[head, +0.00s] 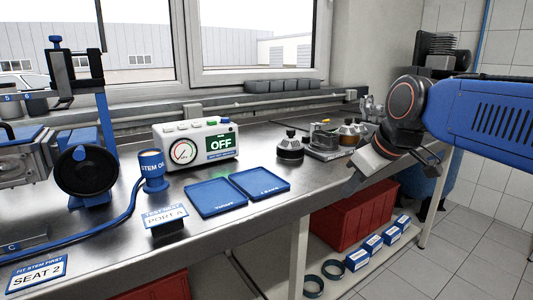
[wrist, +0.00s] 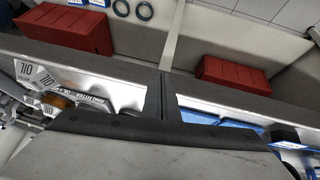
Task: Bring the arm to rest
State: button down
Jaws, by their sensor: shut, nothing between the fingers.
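My arm reaches in from the right of the head view, with a blue link and a dark round wrist joint. My gripper (head: 366,168) hangs at its end, tilted down and to the left, over the right part of the steel workbench (head: 330,182). It is shut and empty, and nothing hangs from it.
Two blue trays (head: 215,197), an OFF control box (head: 195,143) and a blue stand are farther left. A lower shelf holds red crates (head: 352,212), small boxes and rings (wrist: 145,11).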

jog(key=s+d+f+m+h, duration=0.1)
jog(key=s+d+f+m, duration=0.2)
jog(key=s+f, duration=0.6)
jog(key=s+d+f+m+g+h, duration=0.1)
jog(key=s+d+f+m, duration=0.3)
jog(key=s+f, duration=0.5)
jog(key=shift+d+f, duration=0.45)
jog(key=shift+d, duration=0.65)
